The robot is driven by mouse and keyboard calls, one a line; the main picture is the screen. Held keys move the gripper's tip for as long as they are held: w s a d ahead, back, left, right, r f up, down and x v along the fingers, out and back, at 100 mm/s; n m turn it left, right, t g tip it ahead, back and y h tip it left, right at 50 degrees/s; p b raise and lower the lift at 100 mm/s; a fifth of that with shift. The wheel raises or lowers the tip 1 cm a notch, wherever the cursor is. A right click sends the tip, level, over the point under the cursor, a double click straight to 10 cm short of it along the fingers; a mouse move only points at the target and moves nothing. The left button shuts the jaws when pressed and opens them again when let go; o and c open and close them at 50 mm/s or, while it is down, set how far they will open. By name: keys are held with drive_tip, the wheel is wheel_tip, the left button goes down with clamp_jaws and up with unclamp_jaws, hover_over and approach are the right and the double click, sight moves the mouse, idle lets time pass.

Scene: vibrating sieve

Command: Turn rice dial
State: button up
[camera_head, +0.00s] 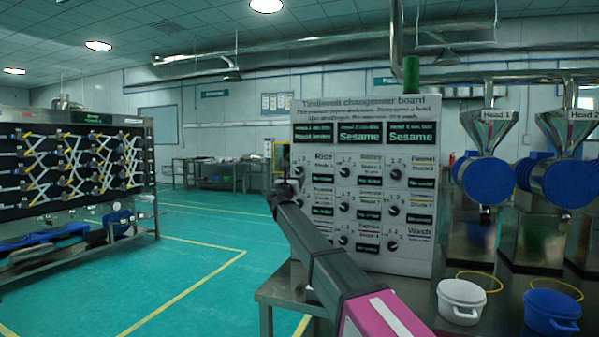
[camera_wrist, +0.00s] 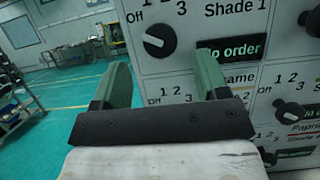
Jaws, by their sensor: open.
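The rice dial (camera_wrist: 159,41) is a round black knob with a white mark on the pale panel (camera_head: 420,245). In the wrist view it sits beside "Off", 1, 2, 3 and "Shade 1", and its mark seems to face the "Off" side. It also shows in the head view (camera_head: 299,171), small and just above my gripper (camera_head: 287,188). In the wrist view my gripper (camera_wrist: 162,76) is open, with its two green fingers apart and nothing between them. The dial shows just beyond and between the fingertips, apparently untouched. The knob below is partly hidden by my gripper.
A "No order" display (camera_wrist: 230,48) and other dials, such as the one at right (camera_wrist: 289,110), are close by. A white pot (camera_head: 461,300) and a blue pot (camera_head: 552,312) stand right on the steel table. Green floor at left is open.

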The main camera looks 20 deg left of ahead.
sight(298, 171)
drive_tip(key=x, duration=0.7)
drive_tip(key=shift+a+f, duration=0.1)
drive_tip(key=c, duration=0.9)
